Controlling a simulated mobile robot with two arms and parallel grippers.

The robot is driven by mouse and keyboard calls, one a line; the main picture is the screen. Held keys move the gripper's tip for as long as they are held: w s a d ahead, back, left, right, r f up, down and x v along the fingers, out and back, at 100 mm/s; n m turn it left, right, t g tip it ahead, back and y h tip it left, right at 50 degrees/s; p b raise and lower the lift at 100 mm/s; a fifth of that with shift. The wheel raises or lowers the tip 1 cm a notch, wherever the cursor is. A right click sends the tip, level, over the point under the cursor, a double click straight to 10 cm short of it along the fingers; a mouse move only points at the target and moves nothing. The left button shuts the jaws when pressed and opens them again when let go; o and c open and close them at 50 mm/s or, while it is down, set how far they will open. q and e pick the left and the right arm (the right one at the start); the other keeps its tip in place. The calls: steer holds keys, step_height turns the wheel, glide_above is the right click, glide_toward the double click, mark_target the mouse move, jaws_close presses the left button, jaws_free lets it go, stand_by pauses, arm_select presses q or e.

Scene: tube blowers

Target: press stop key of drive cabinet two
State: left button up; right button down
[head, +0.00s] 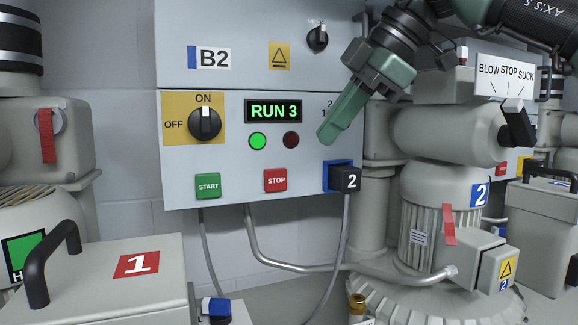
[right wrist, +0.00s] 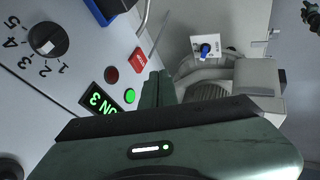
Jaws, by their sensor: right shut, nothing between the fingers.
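The drive cabinet (head: 240,150) is labelled B2 and hangs on the wall. Its red STOP key (head: 275,180) is right of the green START key (head: 208,186). The display (head: 273,111) reads RUN 3; the green lamp (head: 257,141) is lit and the red lamp (head: 291,140) is dark. My right gripper (head: 328,136) is shut and empty, its tips above and right of the STOP key, apart from it. In the right wrist view the STOP key (right wrist: 138,60) shows just left of the fingertips (right wrist: 160,78). My left gripper is not in view.
A black plug marked 2 (head: 347,180) sits in a blue socket right of the STOP key. An OFF/ON switch (head: 204,123) is left of the display. Blower 2 (head: 440,210) stands at the right; a box marked 1 (head: 90,275) is at the front left.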

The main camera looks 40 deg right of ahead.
steer(key=p, duration=0.3)
glide_toward(272, 191)
step_height(272, 191, down, 3)
steer(key=s+a, duration=0.2)
steer(key=w, duration=0.1)
steer(key=w+p, duration=0.2)
steer(key=shift+w+d+f, duration=0.15)
steer(key=shift+w+d, duration=0.1)
steer(key=shift+w, duration=0.1)
steer(key=shift+w+d+f+p, duration=0.15)
steer(key=shift+w+p, duration=0.2)
steer(key=shift+w, duration=0.15)
